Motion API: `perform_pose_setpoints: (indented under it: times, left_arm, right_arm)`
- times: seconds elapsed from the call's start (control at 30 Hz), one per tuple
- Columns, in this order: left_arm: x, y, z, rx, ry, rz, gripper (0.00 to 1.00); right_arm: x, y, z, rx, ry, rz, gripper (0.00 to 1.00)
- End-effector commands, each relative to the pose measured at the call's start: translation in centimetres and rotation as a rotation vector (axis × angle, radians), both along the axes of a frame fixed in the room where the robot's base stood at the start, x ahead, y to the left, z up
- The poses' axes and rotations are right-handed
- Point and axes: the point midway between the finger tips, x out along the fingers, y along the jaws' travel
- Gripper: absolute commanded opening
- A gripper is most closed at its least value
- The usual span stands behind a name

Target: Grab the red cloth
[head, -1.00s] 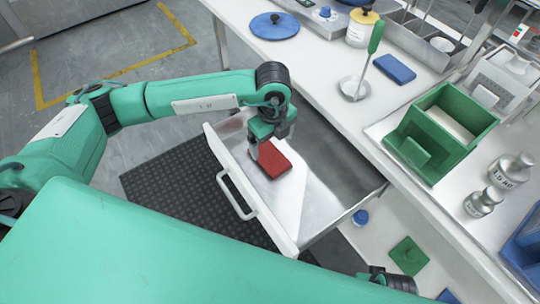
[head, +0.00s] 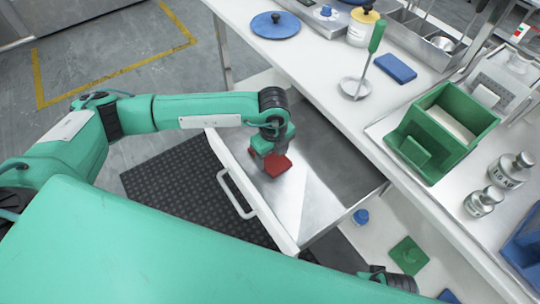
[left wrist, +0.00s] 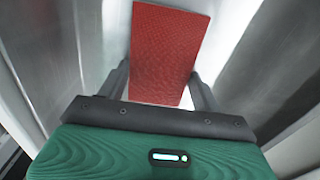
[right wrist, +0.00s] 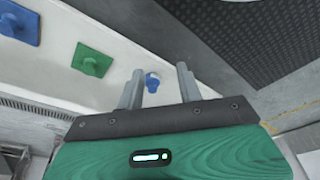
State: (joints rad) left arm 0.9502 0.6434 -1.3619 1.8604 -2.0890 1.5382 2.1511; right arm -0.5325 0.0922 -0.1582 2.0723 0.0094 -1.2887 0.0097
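The red cloth (head: 277,167) is a flat rectangle lying in the open metal drawer, near its front end. My left gripper (head: 270,155) is right over the cloth and hides part of it in the head view. In the left wrist view, the cloth (left wrist: 165,60) runs between the two fingers of my left gripper (left wrist: 159,70). The fingers are apart, one on each side of the cloth, and I cannot tell if they touch it. My right gripper (right wrist: 159,70) is open and empty, away from the cloth.
The drawer (head: 335,165) has a front panel with a handle (head: 237,195) and is otherwise bare. The white counter (head: 320,85) carries a green bin (head: 455,120), a ladle and metal weights. A blue knob (head: 361,217) and green lid (head: 408,255) sit on a lower shelf.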

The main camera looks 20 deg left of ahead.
Motion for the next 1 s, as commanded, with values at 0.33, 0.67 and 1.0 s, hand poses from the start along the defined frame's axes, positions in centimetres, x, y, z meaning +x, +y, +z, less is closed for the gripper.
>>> perform_pose_setpoints:
  times: [0.33,0.67,1.0]
  left_arm:
    - [0.0,0.0,0.1,0.000,0.000,0.000,0.43]
    - [0.1,0.0,2.7,0.000,-0.002,-0.001,0.43]
    - [0.1,0.0,11.9,-0.002,-0.006,-0.002,0.43]
  right_arm:
    - [0.0,0.0,0.0,0.000,0.000,0.000,0.36]
    - [0.0,0.0,0.1,0.001,-0.003,0.000,0.36]
    - [-0.2,0.0,-0.9,-0.001,0.013,0.000,0.36]
